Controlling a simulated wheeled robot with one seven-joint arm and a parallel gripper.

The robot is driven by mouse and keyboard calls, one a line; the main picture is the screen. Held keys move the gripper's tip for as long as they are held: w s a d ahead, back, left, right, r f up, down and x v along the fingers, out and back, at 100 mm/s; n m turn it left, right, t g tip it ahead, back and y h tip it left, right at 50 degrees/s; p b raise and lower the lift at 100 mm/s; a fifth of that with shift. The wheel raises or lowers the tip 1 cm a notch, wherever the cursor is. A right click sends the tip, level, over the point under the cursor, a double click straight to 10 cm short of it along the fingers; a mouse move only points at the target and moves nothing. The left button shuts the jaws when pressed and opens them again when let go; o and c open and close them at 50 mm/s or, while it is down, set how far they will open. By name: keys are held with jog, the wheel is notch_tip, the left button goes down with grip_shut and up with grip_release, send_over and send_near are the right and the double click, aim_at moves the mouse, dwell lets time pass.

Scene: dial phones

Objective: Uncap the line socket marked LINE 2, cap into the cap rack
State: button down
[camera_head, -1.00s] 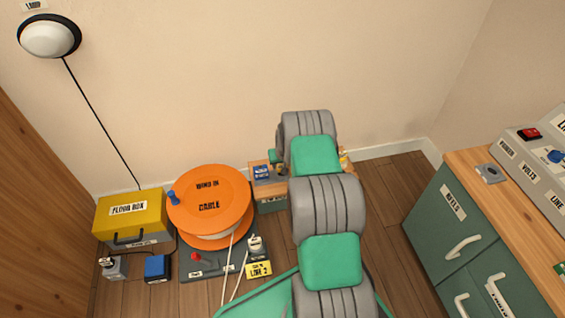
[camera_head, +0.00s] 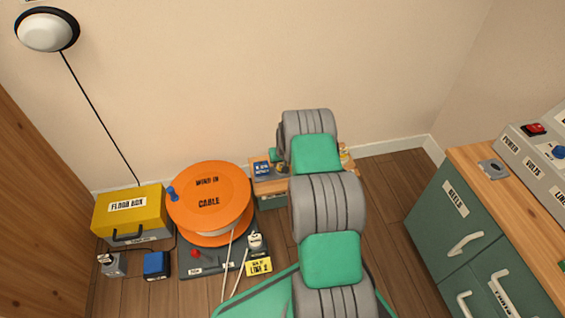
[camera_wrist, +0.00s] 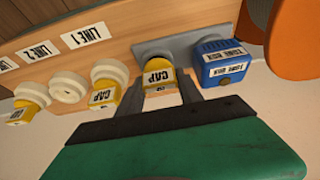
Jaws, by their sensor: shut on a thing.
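In the wrist view my gripper (camera_wrist: 162,98) is shut on a yellow cap (camera_wrist: 158,78) marked CAP. The cap is at a grey-blue plate that may be the cap rack (camera_wrist: 150,50); I cannot tell whether it is seated. To the left is a row of round white sockets. A bare one (camera_wrist: 68,87) has no cap and seems to line up with the LINE 2 label (camera_wrist: 42,52). Its neighbours carry yellow caps, one marked CAP (camera_wrist: 103,97) by the LINE 1 label (camera_wrist: 83,37). In the head view my arm hides my gripper.
A blue box (camera_wrist: 223,62) stands right beside the held cap. In the head view an orange cable reel (camera_head: 210,200), a yellow floor box (camera_head: 128,210) and a yellow LINE 2 tag (camera_head: 259,267) are at left. A green cabinet (camera_head: 440,225) is at right.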

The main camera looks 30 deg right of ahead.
jog(key=shift+f+b, duration=0.3)
jog(key=shift+f, duration=0.1)
jog(key=c, duration=0.7)
grip_release()
jog(key=shift+c, duration=0.2)
jog(key=shift+c, duration=1.4)
jog(key=shift+r, duration=0.1)
jog(key=shift+r+p, duration=2.25)
jog(key=shift+r, duration=1.4)
